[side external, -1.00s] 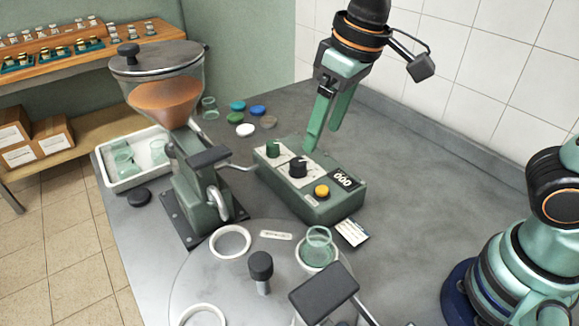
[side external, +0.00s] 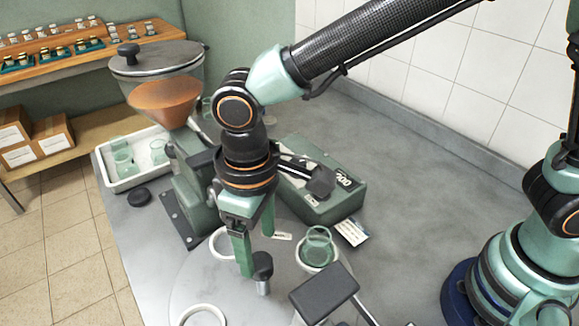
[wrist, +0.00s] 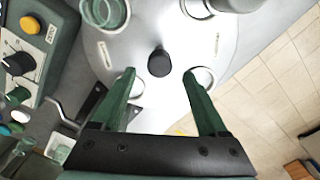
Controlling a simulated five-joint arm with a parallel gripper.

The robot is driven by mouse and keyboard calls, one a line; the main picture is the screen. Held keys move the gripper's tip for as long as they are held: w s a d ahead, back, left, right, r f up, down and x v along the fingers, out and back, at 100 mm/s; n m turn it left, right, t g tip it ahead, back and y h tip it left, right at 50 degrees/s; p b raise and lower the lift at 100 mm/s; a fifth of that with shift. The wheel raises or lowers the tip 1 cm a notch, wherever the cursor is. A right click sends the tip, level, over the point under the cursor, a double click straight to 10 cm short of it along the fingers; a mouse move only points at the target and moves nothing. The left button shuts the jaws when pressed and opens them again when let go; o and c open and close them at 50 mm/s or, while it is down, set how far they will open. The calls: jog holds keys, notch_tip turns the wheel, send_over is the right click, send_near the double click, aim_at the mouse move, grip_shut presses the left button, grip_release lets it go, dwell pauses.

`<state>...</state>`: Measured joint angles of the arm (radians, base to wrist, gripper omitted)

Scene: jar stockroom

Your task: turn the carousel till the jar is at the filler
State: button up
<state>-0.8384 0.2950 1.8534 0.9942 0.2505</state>
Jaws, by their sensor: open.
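The carousel (side external: 190,282) is a grey disc with white ring seats and a black centre knob (side external: 262,264). An empty green glass jar (side external: 318,244) stands in the seat at the disc's right. In the wrist view the jar (wrist: 105,12) is at top left. The filler (side external: 190,185), with an orange-filled hopper, stands behind the disc at left, partly hidden by my arm. My gripper (side external: 256,252) is open and points down at the knob. In the wrist view the knob (wrist: 159,63) shows between the fingertips (wrist: 160,75); I cannot tell whether they touch it.
A green control box (side external: 320,200) with a yellow button stands behind the disc, close to my gripper. A black pad on an arm (side external: 324,292) stands at the front. A white tray of jars (side external: 130,180) is at left. The bench at right is clear.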

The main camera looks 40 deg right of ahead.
aim_at(260, 260)
jog(key=shift+f, duration=2.5)
grip_shut()
jog(key=shift+r, duration=0.1)
